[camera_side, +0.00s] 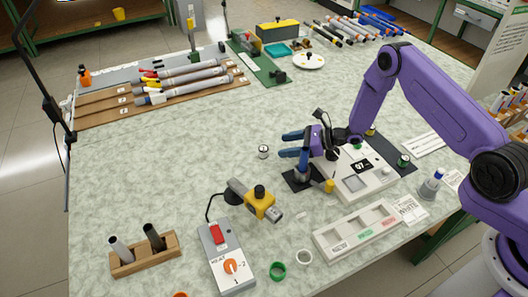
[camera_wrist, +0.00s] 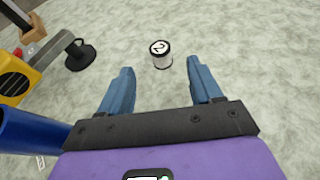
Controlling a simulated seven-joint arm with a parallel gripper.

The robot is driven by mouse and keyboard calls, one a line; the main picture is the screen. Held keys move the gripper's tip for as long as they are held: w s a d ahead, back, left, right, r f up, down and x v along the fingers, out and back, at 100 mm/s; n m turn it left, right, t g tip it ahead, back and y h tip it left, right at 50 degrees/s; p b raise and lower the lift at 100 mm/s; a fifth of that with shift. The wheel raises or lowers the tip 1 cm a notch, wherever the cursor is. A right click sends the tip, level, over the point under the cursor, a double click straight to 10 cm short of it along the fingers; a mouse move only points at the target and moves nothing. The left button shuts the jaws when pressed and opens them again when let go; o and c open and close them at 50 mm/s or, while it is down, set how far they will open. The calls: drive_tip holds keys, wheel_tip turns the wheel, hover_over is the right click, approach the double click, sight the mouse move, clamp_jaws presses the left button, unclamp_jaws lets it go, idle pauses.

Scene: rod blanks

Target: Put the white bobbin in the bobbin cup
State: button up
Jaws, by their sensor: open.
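A small white cylinder with a dark-marked top (camera_side: 263,151) stands upright on the table. It also shows in the wrist view (camera_wrist: 161,55), beyond and between my fingertips. It may be the white bobbin, but a white ring-shaped piece (camera_side: 304,257) also lies near the front, so I cannot tell for sure. My gripper (camera_side: 286,144) is open and empty, its blue fingers pointing left towards the cylinder. In the wrist view, the fingers (camera_wrist: 161,80) are wide apart and do not touch it. I cannot clearly identify the bobbin cup.
A blue upright piece on a black base (camera_side: 299,181) stands close under my gripper. A compartment tray (camera_side: 357,231), a yellow-clamped tool (camera_side: 259,204), a switch box (camera_side: 226,260) and a green ring (camera_side: 277,270) lie in front. The table's middle left is clear.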

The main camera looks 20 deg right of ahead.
wheel_tip(320, 180, up, 18)
drive_tip(key=g+h, duration=0.5)
drive_tip(key=h, duration=0.2)
approach(264, 148)
drive_tip(key=x, duration=0.3)
drive_tip(key=shift+s+a+f, duration=0.1)
drive_tip(key=shift+s+f, duration=0.05)
drive_tip(key=shift+x, duration=2.9)
